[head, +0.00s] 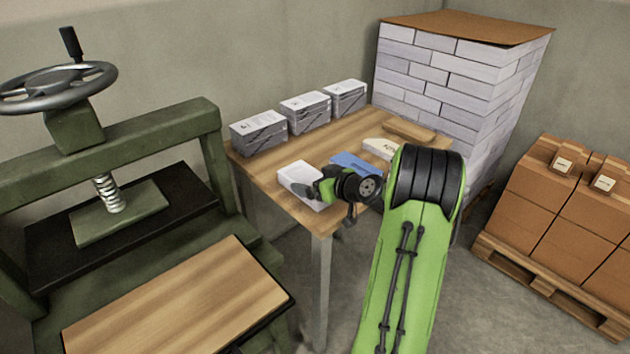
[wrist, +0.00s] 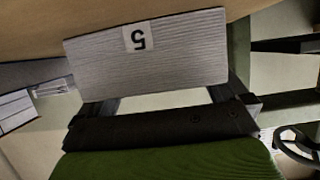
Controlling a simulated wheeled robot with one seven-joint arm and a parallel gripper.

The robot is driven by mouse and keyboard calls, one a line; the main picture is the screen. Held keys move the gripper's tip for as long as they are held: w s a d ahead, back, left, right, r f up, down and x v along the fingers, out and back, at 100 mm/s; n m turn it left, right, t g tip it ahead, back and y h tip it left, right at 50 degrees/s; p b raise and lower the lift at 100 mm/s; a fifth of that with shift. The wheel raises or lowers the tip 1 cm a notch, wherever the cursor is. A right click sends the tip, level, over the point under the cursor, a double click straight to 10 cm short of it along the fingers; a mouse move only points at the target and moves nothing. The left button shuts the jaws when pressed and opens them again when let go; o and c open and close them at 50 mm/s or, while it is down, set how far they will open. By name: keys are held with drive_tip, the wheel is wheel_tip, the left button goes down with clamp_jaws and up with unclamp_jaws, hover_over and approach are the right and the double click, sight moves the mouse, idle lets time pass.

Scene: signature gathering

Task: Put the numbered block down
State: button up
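The numbered block, a pale slab (head: 296,178), is at the near-left part of the wooden table (head: 345,205) in the head view. In the wrist view the block (wrist: 178,62) fills the upper middle, with a black 5 on a white label, upside down in the picture. My gripper (head: 322,187) is at the block's right side, shut on it. In the wrist view its two dark fingers (wrist: 158,98) reach the block's lower edge, and their tips are hidden behind it. I cannot tell whether the block's underside touches the tabletop.
Three grey bundles (head: 305,113) line the table's back-left edge. A blue item (head: 355,165), a pale labelled block (head: 380,148) and a wooden piece (head: 410,129) lie further right. A green press (head: 105,150) stands left, a tall paper stack (head: 440,85) behind, and boxes on a pallet (head: 560,215) right.

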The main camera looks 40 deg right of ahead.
drive_tip(key=shift+r, duration=0.1)
drive_tip(key=p+v, duration=0.1)
drive_tip(key=v, duration=1.1)
drive_tip(key=a+r+n+g+y, duration=0.25)
drive_tip(key=a+g, duration=0.25)
drive_tip(key=a, duration=1.5)
drive_tip(key=s+a+m+g+h, duration=0.1)
drive_tip(key=s+a, duration=0.3)
drive_tip(key=s, duration=0.4)
drive_tip(key=s+a+r+m+g+h, duration=0.1)
drive_tip(key=s+a+m+g+h, duration=0.1)
drive_tip(key=s+a, duration=0.3)
drive_tip(key=s, duration=0.4)
drive_tip(key=shift+a+r, duration=0.15)
drive_tip(key=shift+r, duration=0.15)
